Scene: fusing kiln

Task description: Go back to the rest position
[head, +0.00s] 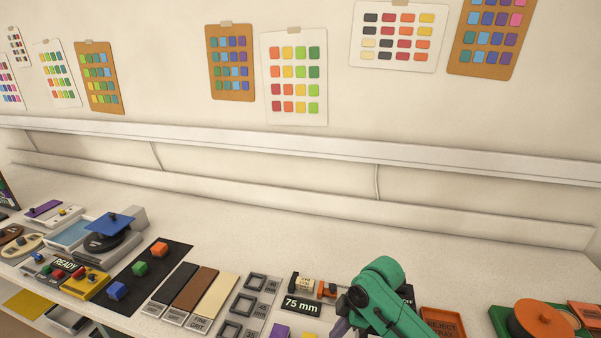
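A green link of my arm (387,293) rises from the bottom edge, right of the middle, and bends over at its top. A grey-purple part (340,328) runs from it down to the bottom edge. No gripper fingers show for either arm. What the arm covers on the bench behind it is hidden.
On the bench stand a grinder-like machine with a blue plate (109,225), a dark mat (128,290) with coloured cubes, grit strips (187,295), square gauges (240,304), a 75 mm display (302,306), a reject tray (443,322) and a green-orange turntable (541,318). The bench's back is clear.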

